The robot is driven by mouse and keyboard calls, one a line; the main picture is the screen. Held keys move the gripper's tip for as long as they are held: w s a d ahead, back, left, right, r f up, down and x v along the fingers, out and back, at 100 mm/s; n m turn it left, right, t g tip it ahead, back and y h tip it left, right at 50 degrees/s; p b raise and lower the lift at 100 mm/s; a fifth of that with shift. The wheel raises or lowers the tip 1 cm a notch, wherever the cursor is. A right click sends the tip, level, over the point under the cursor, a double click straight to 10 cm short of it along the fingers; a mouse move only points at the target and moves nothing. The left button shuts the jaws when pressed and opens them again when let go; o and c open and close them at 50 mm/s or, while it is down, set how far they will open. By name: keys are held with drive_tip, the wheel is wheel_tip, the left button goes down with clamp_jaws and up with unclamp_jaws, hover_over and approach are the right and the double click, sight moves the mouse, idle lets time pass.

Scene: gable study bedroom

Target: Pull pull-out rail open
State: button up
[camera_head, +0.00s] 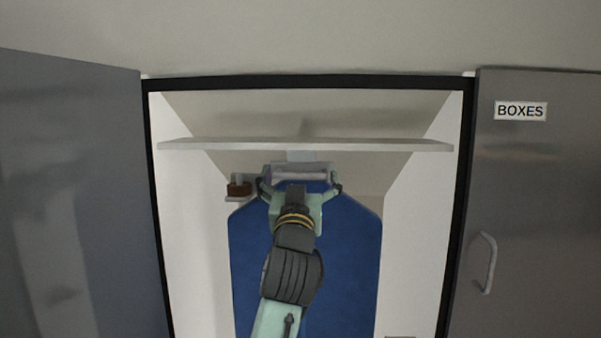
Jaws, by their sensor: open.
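The pull-out rail shows as a pale grey bar (300,172) inside the open cabinet, below the white shelf. A blue garment (345,255) hangs beneath it. My gripper (301,186) is inside the cabinet, its two dark fingers spread to either side of the bar's front. The fingers are open; I cannot tell whether they touch the bar. My gripper and arm hide the middle of the garment and part of the rail.
A white shelf (380,145) spans the cabinet just above my gripper. A small brown object (238,187) sits on a little ledge at left. Cabinet doors stand at left (70,200) and right, the right one labelled BOXES (520,111) with a handle (487,262).

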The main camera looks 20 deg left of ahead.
drive_tip(key=shift+w+r, duration=0.1)
drive_tip(key=shift+w, duration=0.2)
drive_tip(key=shift+a, duration=0.1)
drive_tip(key=shift+c, duration=0.5)
drive_tip(key=c, duration=1.2)
